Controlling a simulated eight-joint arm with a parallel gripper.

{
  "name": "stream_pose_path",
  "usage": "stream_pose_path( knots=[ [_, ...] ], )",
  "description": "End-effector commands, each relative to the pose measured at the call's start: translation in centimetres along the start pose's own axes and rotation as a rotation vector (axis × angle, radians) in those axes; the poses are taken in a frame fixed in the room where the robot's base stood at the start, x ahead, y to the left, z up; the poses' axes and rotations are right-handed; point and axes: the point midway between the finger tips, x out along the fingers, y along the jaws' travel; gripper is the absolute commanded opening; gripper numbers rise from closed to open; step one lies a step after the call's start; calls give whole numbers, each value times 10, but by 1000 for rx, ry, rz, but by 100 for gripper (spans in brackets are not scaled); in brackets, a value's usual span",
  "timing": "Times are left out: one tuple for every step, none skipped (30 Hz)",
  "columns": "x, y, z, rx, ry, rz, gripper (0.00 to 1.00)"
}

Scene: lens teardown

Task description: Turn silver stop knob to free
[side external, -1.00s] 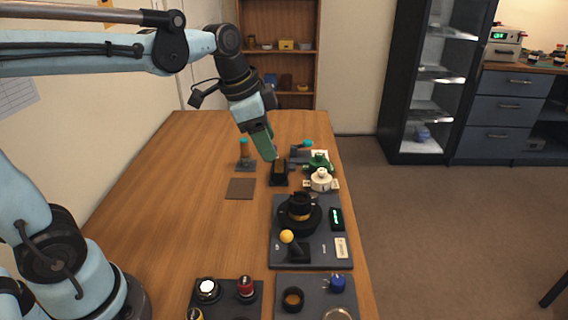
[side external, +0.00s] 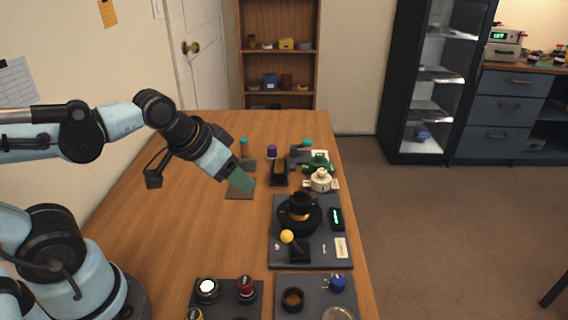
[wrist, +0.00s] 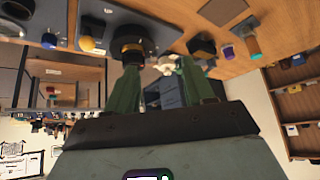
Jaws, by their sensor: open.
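My gripper (side external: 243,184) has green fingers and hangs over the brown mat, left of the dark lens board (side external: 318,255). In the wrist view its two fingers (wrist: 155,66) are apart with nothing held between them. A black lens assembly (side external: 300,208) stands on the board, with a yellow ball-topped lever (side external: 287,236) in front of it. I cannot tell for sure which part is the silver stop knob. A silver-white topped round knob (side external: 207,287) sits on the front left panel, well away from my gripper.
A red knob (side external: 246,287) is on the front left panel, and a blue knob (side external: 338,282) on the front right one. A cream round part (side external: 320,178), a purple-capped part (side external: 271,151) and a black stand (side external: 279,178) are behind the board. The table's left side is clear.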

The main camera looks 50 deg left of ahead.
Motion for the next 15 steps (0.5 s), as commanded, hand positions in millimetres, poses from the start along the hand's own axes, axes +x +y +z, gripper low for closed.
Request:
stream_pose_path(
  knots=[
    [1,0,2,-12,6,-1,53],
    [1,0,4,-20,9,-2,53],
    [1,0,5,-28,12,-3,53],
    [1,0,5,-32,14,-3,53],
    [1,0,6,-35,16,-4,53],
    [2,0,6,-38,17,-4,53],
    [2,0,6,-40,18,-4,53],
    [2,0,6,-41,18,-4,53],
    [2,0,6,-42,19,-5,53],
    [2,0,6,-42,19,-5,53],
    [2,0,6,-41,19,-5,53],
    [2,0,6,-41,18,-5,53],
    [2,0,6,-41,18,-5,53],
    [2,0,6,-41,18,-5,51],
    [1,0,6,-40,18,-5,45]
  ],
)
